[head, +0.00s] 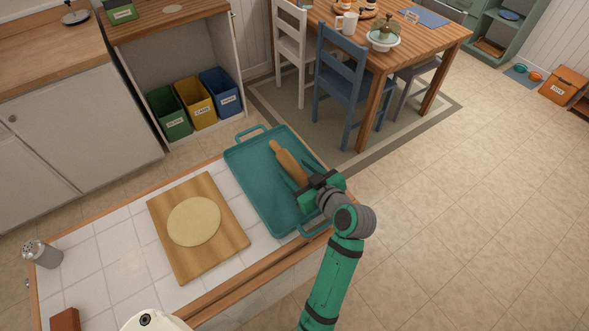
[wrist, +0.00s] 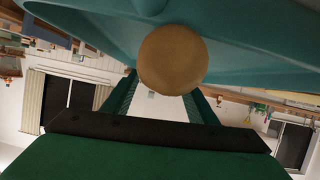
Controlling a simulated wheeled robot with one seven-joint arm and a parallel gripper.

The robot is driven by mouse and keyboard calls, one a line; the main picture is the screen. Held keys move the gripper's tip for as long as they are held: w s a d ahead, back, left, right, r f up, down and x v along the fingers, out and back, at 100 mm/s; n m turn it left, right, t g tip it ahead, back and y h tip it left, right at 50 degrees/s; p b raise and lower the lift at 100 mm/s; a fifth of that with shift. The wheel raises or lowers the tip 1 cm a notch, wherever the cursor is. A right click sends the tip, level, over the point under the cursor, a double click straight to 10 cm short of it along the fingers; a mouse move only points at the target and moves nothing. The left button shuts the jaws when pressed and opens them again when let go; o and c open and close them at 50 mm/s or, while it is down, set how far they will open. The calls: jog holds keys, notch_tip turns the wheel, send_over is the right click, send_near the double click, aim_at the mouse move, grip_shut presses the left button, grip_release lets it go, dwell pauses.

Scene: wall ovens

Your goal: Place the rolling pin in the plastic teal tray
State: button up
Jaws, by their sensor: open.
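The teal tray (head: 256,182) lies on the white tiled counter, its handles at the far and near ends. The wooden rolling pin (head: 288,155) lies over the inside of the tray, towards its right side, pointing away from me. My gripper (head: 297,172) is at the near end of the pin, over the tray's right part, with its fingers apart on either side of the pin. In the wrist view the pin's round end (wrist: 173,58) shows between the fingers, with the tray (wrist: 255,35) beside it. The pin's near part is hidden by my gripper in the head view.
A wooden board (head: 230,243) with flat round dough (head: 194,222) lies left of the tray. A metal shaker (head: 42,254) stands at the counter's left. A blue chair (head: 342,85) and dining table (head: 440,45) stand beyond. Open floor lies to the right.

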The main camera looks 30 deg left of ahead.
jog(key=v, duration=1)
jog(key=shift+s+d+r, duration=0.2)
